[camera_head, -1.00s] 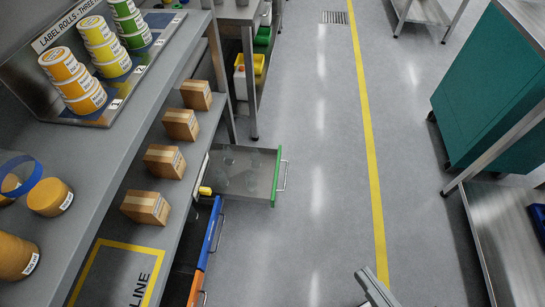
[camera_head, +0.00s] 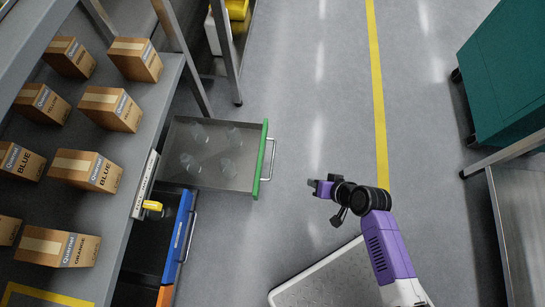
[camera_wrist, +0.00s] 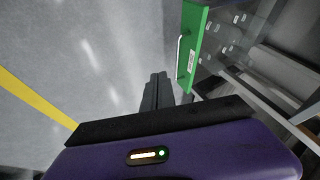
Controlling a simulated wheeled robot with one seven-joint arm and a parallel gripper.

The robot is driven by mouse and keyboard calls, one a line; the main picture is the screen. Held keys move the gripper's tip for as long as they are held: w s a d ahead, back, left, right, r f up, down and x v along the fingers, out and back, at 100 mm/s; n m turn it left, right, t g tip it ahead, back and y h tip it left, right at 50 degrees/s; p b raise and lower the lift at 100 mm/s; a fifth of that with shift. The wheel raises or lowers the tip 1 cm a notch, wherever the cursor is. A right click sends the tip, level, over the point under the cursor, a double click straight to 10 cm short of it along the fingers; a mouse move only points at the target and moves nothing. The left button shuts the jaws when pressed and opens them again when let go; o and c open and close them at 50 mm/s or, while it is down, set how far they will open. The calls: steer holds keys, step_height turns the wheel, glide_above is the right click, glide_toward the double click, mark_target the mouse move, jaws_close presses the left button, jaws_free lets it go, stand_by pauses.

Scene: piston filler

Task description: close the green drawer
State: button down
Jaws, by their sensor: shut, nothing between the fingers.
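The green drawer (camera_head: 262,158) stands pulled out from under the bench in the head view. Its green front faces right and carries a metal bar handle (camera_head: 270,159). Several clear cups lie inside the drawer. In the wrist view the green front (camera_wrist: 192,45) and its handle (camera_wrist: 180,57) show at the upper middle. My gripper (camera_head: 311,183) is shut and empty, to the right of the handle and slightly nearer the camera, with a gap between them. Its shut fingers (camera_wrist: 156,90) show in the wrist view, left of the drawer front.
A blue drawer (camera_head: 177,235) and an orange drawer (camera_head: 164,297) sit nearer under the bench. Several cardboard boxes (camera_head: 87,170) stand on the shelf above. A teal cabinet (camera_head: 505,80) is at the right. The floor between is clear.

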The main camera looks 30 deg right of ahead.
steer(key=w+d+f+y+b, duration=0.3)
steer(key=w+f+b, duration=0.2)
steer(key=w+f, duration=0.3)
steer(key=g+y+b, duration=0.1)
steer(key=y+b, duration=0.2)
glide_toward(273, 157)
steer(key=shift+m, duration=0.4)
steer(key=w+a+b, duration=0.1)
steer(key=a+b, duration=0.1)
steer(key=w+a+f+b, duration=0.1)
steer(key=w+a+b, duration=0.1)
steer(key=w+a+f+b, duration=0.1)
steer(key=a+b, duration=0.1)
steer(key=shift+w+f, duration=0.15)
steer(key=shift+w, duration=0.15)
steer(key=shift+w+a, duration=0.25)
steer(key=shift+a, duration=0.05)
